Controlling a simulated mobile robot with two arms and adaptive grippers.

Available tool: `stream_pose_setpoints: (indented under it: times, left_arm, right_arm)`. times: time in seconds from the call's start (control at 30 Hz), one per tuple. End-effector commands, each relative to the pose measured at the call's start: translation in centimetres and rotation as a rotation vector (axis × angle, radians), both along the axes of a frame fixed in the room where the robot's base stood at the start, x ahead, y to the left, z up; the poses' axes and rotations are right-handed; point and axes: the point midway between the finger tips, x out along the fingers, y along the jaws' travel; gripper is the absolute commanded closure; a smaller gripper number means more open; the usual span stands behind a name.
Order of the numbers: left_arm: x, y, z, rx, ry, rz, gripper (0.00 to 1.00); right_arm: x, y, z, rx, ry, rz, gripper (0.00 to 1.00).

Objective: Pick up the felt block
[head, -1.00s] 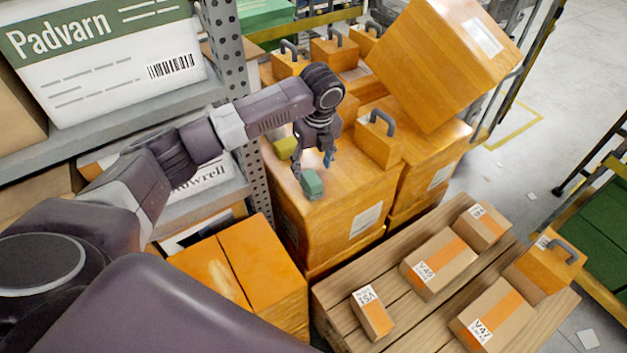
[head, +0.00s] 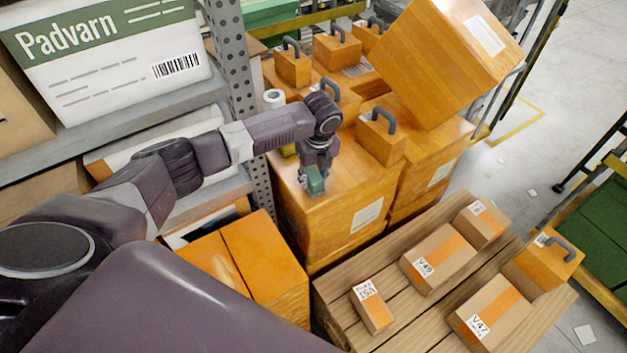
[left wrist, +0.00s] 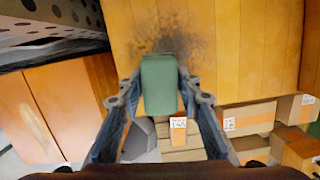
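The felt block (head: 315,181) is a small green block at the near left part of the top of a tall orange box (head: 335,225). My left gripper (head: 314,172) is over it, pointing down, with its fingers around the block. In the left wrist view the felt block (left wrist: 160,86) sits between the two fingertips, which appear to touch both its sides. The gripper looks shut on it. I cannot tell whether the block's underside still touches the box. My right gripper is not in view.
A handled orange box (head: 380,135) is right of the gripper, below a large tilted box (head: 445,60). A grey rack post (head: 232,60) stands left. A pallet (head: 340,305) holds several cartons.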

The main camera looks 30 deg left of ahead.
Motion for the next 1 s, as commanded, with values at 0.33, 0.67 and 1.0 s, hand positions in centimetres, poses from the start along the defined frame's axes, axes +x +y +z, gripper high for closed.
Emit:
stream_pose_setpoints:
  times: [0.33, 0.67, 1.0]
  left_arm:
    - [0.0, 0.0, 0.0, 0.000, 0.000, 0.000, 0.93]
    - [0.1, 0.0, 2.0, -0.001, -0.004, -0.002, 0.93]
    - [0.2, 0.0, 10.1, -0.002, -0.007, 0.000, 0.93]
  right_arm:
    - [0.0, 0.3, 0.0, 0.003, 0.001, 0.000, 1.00]
    - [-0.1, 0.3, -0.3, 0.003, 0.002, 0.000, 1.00]
    - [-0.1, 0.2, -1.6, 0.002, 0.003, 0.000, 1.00]
